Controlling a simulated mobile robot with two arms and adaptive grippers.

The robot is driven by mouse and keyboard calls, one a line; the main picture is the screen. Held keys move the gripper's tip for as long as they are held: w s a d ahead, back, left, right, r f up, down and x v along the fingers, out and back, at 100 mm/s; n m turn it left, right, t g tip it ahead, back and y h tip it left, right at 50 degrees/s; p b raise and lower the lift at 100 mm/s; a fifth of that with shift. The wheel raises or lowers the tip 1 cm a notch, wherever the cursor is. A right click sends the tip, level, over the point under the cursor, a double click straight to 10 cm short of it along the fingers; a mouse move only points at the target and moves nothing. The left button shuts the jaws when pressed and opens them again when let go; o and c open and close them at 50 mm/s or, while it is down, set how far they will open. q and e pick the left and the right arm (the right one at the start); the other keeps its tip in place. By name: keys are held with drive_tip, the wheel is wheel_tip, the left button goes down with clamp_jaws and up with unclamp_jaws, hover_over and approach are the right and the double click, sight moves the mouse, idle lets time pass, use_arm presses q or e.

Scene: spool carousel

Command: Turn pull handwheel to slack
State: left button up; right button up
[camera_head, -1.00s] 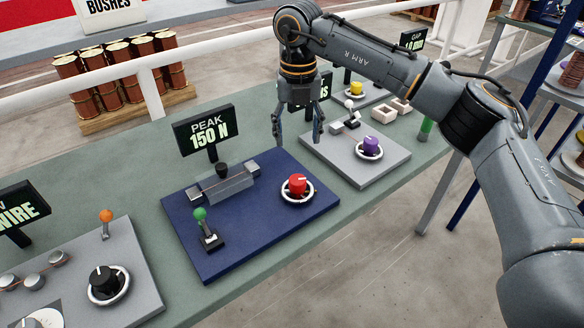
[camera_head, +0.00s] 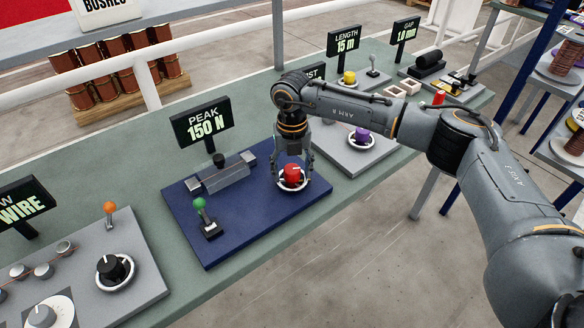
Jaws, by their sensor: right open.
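The red knob (camera_head: 291,173) with a pale ring around its foot sits on the right part of the blue base plate (camera_head: 250,228), below the sign reading PEAK 150 N (camera_head: 202,124). I take it to be the pull handwheel. My right gripper (camera_head: 294,181) points down over it with open fingers, one on each side of the knob. I cannot tell whether the fingers touch it. A pale mark shows on the knob's top, partly hidden by the gripper. My left gripper is out of view.
On the blue plate stand a green-topped lever (camera_head: 203,213) and a grey clamp block (camera_head: 221,177). A purple knob (camera_head: 361,137) is on the grey plate to the right. A black knob (camera_head: 111,268) and orange-topped lever (camera_head: 109,212) stand at left.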

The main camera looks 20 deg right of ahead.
drive_tip(key=shift+c, duration=0.9)
drive_tip(key=c, duration=1)
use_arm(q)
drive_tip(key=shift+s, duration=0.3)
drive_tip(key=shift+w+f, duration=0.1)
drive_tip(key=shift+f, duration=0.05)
